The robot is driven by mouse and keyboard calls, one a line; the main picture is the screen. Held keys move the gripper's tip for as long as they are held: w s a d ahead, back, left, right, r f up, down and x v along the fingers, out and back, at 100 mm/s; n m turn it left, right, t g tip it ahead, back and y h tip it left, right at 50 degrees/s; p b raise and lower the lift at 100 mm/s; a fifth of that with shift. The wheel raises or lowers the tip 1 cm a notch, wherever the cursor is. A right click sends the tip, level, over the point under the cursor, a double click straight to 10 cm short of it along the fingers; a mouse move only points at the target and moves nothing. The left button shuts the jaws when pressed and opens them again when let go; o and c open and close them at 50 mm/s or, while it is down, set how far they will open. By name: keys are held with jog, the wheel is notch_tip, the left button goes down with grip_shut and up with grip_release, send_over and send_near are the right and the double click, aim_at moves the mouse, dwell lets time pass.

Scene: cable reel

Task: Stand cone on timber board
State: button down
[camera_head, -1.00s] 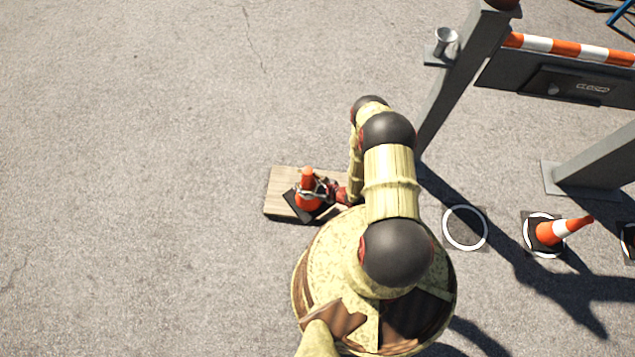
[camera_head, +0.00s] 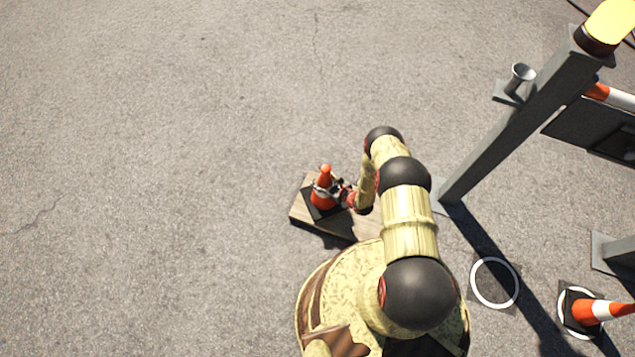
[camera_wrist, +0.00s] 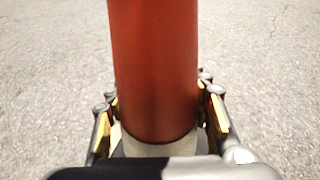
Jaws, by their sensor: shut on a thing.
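An orange cone (camera_head: 325,181) with a pale band and a black square base (camera_head: 316,206) stands roughly upright in my gripper (camera_head: 330,191). The gripper is shut around the cone's body from the right. In the wrist view the cone's orange upper part (camera_wrist: 153,70) fills the middle, with a finger on each side. The timber board (camera_head: 348,227) lies on the ground, and the cone's base overlaps its far left part in the head view. I cannot tell whether the base touches the board or hangs above it. My arm hides the board's right side.
A white ring marking (camera_head: 494,283) is on the asphalt at right. Another cone (camera_head: 600,311) stands on a ringed spot at lower right. Open asphalt lies left.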

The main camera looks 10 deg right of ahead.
jog(key=shift+w+a+f, duration=0.1)
jog(key=shift+w+f, duration=0.2)
jog(key=f, duration=0.1)
jog(key=f+b, duration=0.2)
jog(key=shift+w+a+f, duration=0.1)
jog(key=shift+w+f, duration=0.2)
jog(key=shift+f, duration=0.1)
jog(key=c, duration=0.8)
grip_release()
jog(key=shift+s, duration=0.15)
jog(key=p+v, duration=0.4)
jog(key=v, duration=0.6)
jog(key=shift+s+d+r, duration=0.2)
jog(key=shift+s+d, duration=0.05)
jog(key=shift+d, duration=0.05)
jog(key=shift+s+d+r, duration=0.15)
jog(key=shift+s+d, duration=0.05)
jog(key=shift+s, duration=0.3)
